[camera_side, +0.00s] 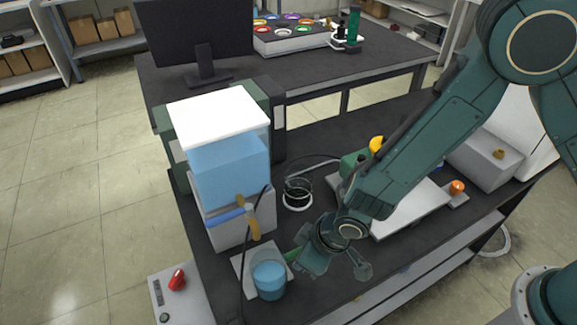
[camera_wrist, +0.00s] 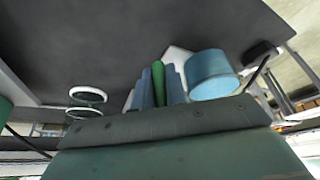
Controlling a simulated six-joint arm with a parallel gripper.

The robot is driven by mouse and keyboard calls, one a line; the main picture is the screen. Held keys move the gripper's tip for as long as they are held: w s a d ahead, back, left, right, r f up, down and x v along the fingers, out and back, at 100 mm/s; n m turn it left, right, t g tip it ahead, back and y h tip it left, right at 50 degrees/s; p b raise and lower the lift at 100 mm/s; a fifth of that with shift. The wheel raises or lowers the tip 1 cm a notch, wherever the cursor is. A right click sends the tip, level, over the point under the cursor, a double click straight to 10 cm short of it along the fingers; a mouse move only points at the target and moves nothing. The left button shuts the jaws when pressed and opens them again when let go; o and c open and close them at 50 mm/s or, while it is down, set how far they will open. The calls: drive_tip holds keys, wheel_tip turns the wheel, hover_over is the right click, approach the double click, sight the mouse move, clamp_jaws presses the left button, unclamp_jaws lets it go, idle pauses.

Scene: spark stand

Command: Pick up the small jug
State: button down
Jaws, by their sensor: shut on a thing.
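The small jug (camera_side: 268,281) is a light-blue cylinder with a green handle on its right side. It is upright at or just over a white plate (camera_side: 241,262) near the front edge of the dark bench; whether it touches the plate I cannot tell. My gripper (camera_side: 301,257) comes in from the right and is shut on the green handle. In the wrist view the jug (camera_wrist: 212,75) is just right of my gripper (camera_wrist: 159,84), whose blue-grey fingers flank the green handle. The fingertips are partly hidden in the side view.
A water tank (camera_side: 228,172) with a white lid and a tap (camera_side: 249,214) stands close behind the plate. A dark cable hangs beside it. A clear round container (camera_side: 298,194) stands further back. A red switch (camera_side: 177,279) is at the lower left. A monitor (camera_side: 198,35) stands on the back table.

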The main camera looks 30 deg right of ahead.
drive_tip(key=s, duration=1.2)
drive_tip(key=shift+s, duration=0.25)
idle(0.6)
drive_tip(key=shift+a+r, duration=0.15)
idle(0.4)
